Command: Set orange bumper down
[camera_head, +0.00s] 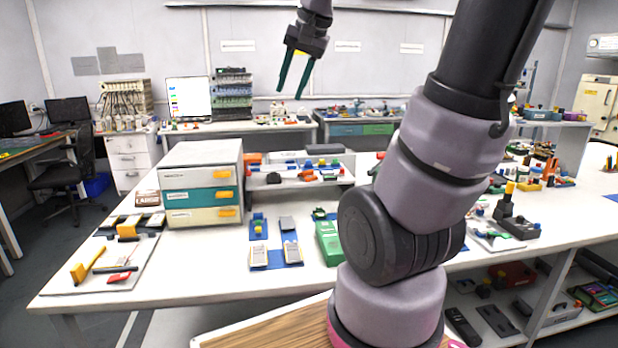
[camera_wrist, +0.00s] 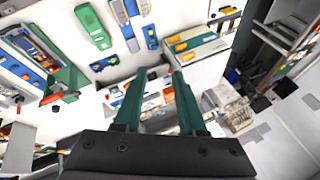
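My gripper (camera_head: 289,93) is raised high above the back of the workbench, its two green fingers pointing down. In the wrist view my gripper (camera_wrist: 159,74) shows its fingers apart, with nothing visible held between them. I cannot tell for sure which thing is the orange bumper. A small orange block (camera_head: 254,158) sits on the low white shelf beside the drawer cabinet, far below the fingers. Another orange-red piece (camera_head: 379,156) shows near my arm, partly hidden by it.
The drawer cabinet (camera_head: 201,182) with orange handles stands on the white workbench (camera_head: 190,258). A blue mat with pouch-like devices (camera_head: 291,252) and a green device (camera_head: 329,240) lie in front. A tray with yellow and red tools (camera_head: 108,262) lies at left. The bench's front strip is clear.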

